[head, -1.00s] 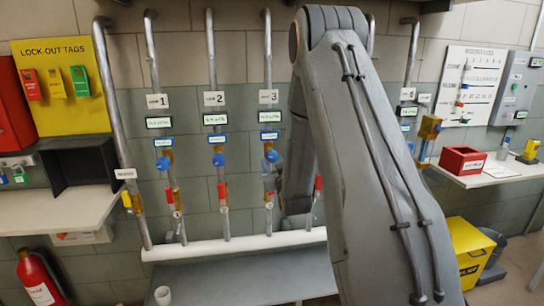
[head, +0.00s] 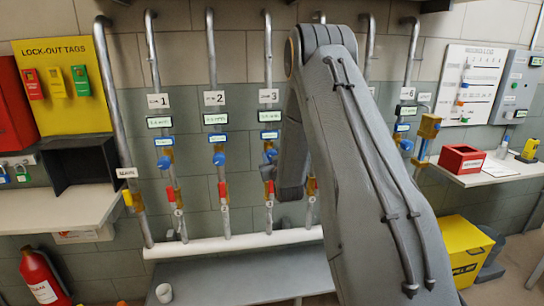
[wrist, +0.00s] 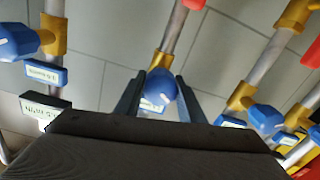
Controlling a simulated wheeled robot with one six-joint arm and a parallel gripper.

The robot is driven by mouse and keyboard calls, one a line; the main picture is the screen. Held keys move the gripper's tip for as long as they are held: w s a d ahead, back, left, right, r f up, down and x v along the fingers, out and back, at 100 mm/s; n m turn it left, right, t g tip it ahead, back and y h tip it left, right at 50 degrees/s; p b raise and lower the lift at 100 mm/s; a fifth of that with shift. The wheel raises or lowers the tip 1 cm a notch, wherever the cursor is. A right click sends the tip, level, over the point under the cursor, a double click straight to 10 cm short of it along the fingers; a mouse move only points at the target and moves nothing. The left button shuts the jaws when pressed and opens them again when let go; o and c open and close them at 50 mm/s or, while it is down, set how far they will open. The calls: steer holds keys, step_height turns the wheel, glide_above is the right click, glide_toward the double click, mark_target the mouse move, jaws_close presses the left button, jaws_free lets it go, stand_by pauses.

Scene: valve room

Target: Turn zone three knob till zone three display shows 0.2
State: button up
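The zone three pipe (head: 267,60) carries a tag with a 3 (head: 268,96), a dark-framed display (head: 269,116) and a blue-framed display (head: 270,135); I cannot read their digits. Its blue knob (head: 270,155) sits below them, partly beside my arm. In the wrist view, which looks upside down, a blue knob (wrist: 161,86), apparently zone three's, shows between the two dark fingers of my gripper (wrist: 159,75). The fingers are apart, one on each side of the knob. I cannot tell whether they touch it. In the head view my arm hides most of the gripper.
Neighbouring pipes carry similar blue knobs, such as zone two's (head: 218,160) and zone one's (head: 164,163). Red handles (head: 222,190) sit below. A yellow bin (head: 465,245) stands right.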

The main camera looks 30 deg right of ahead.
steer(key=shift+m+b, duration=1)
steer(key=shift+m, duration=0.9)
steer(key=o, duration=1)
steer(key=shift+o, duration=0.2)
steer(key=shift+s, duration=0.1)
steer(key=b+v, duration=0.1)
steer(key=v, duration=0.6)
steer(key=shift+s, duration=0.3)
steer(key=shift+a, duration=0.1)
